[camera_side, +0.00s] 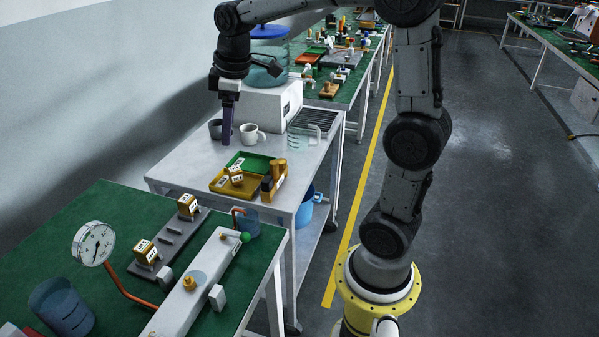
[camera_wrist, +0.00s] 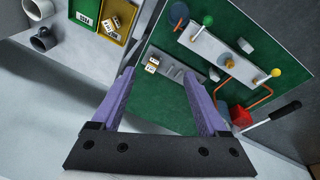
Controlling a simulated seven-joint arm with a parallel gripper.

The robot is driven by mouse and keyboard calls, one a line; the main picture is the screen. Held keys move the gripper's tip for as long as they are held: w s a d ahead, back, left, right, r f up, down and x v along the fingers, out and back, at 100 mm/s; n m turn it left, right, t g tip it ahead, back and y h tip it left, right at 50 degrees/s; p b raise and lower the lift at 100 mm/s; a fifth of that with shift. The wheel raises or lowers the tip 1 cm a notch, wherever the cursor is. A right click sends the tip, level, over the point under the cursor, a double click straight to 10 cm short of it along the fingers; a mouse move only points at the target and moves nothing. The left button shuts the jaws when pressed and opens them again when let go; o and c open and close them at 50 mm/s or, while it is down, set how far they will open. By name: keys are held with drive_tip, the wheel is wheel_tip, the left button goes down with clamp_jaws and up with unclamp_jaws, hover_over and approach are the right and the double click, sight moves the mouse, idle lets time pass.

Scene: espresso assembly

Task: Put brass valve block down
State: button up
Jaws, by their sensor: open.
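Two brass valve blocks with white labels sit on the grey rack (camera_side: 172,232) on the green bench: one at the far end (camera_side: 187,206) and one at the near end (camera_side: 145,252). Brass-and-white blocks (camera_side: 236,179) also lie in the yellow tray (camera_side: 222,188) on the grey table, and show in the wrist view (camera_wrist: 112,24). A taller brass piece (camera_side: 274,180) stands by the tray's right side. I cannot tell which block the task means. My gripper (camera_side: 228,140) points down near the cups; its purple fingers (camera_wrist: 155,74) are spread apart with nothing between them.
A dark grey cup (camera_side: 215,129) and white mug (camera_side: 249,134) stand near the gripper. A green tray (camera_side: 251,161) lies behind the yellow one. The green bench holds a dial gauge (camera_side: 93,243), copper pipe and white manifold (camera_side: 195,287). The grey table's left part is clear.

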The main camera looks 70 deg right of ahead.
drive_tip(key=s+a+f+m+t, duration=0.1)
drive_tip(key=s+a+m, duration=0.1)
drive_tip(key=s+a, duration=0.3)
drive_tip(key=s+a+f+m+t, duration=0.1)
drive_tip(key=s+a, duration=0.4)
drive_tip(key=s, duration=0.9)
drive_tip(key=shift+s+m+t+y, duration=0.3)
drive_tip(key=shift+m+t+y, duration=0.1)
drive_tip(key=shift+m, duration=0.4)
